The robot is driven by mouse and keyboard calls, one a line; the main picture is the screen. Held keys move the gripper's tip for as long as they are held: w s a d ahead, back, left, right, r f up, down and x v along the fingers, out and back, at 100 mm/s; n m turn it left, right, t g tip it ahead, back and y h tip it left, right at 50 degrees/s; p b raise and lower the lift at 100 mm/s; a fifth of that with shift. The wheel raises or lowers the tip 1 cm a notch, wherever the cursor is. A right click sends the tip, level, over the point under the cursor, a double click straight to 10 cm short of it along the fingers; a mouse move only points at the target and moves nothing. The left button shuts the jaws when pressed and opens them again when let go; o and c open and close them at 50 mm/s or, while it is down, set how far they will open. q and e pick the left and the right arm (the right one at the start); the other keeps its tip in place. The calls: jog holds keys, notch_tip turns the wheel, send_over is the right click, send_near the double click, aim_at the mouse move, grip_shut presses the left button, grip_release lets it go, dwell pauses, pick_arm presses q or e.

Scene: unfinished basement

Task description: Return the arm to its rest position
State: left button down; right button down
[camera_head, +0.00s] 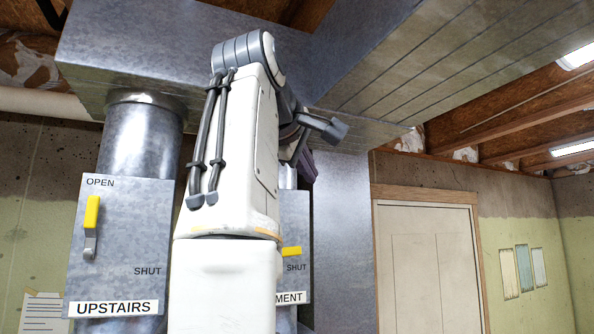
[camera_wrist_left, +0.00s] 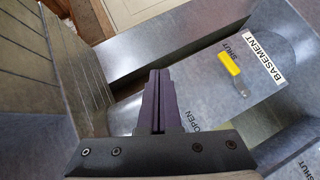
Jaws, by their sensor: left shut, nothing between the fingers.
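My left arm (camera_head: 228,160) rises through the middle of the head view and bends at the top. My left gripper (camera_head: 307,168) is partly hidden behind the arm; its dark purple fingers show just right of it. In the left wrist view the fingers (camera_wrist_left: 159,78) are pressed together with nothing between them. They are apart from the yellow basement handle (camera_wrist_left: 230,64), which lies beside the word SHUT. That handle (camera_head: 291,251) also shows in the head view, partly covered by my arm. My right gripper is in neither view.
The upstairs duct box (camera_head: 120,240) stands left of my arm, its yellow handle (camera_head: 92,212) upright by OPEN. A large metal duct (camera_head: 140,45) hangs above and behind the arm. A white door (camera_head: 427,265) is at right. Open room shows between the ducts and right wall.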

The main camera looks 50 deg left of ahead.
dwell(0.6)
pick_arm(q)
jog(key=w+d+f+m+g+h+b, duration=0.1)
jog(key=w+d+f+m+h+b, duration=0.3)
jog(key=w+f, duration=0.5)
jog(key=w+d+f+m+g+h+b, duration=0.1)
jog(key=w+d+f+m+h+b, duration=0.4)
jog(key=f, duration=0.8)
jog(key=d+f+m+g+b, duration=0.1)
jog(key=d+f+m+g, duration=0.1)
jog(key=d+f, duration=0.65)
jog(key=d+f+m+g+b, duration=0.25)
jog(key=d+f, duration=0.35)
jog(key=f, duration=0.6)
jog(key=s+d+f+m+g+b, duration=0.2)
jog(key=s+d+f+m, duration=0.3)
jog(key=f, duration=0.6)
jog(key=s+d+f+m+g+b, duration=0.2)
jog(key=s+d+f, duration=0.35)
jog(key=f, duration=0.55)
jog(key=s+f+m+g+y+b, duration=0.1)
jog(key=s+f+m, duration=0.6)
jog(key=s+f, duration=0.8)
jog(key=shift+s+a+f+g+b, duration=0.35)
jog(key=shift+g+b, duration=0.4)
jog(key=shift+b, duration=0.25)
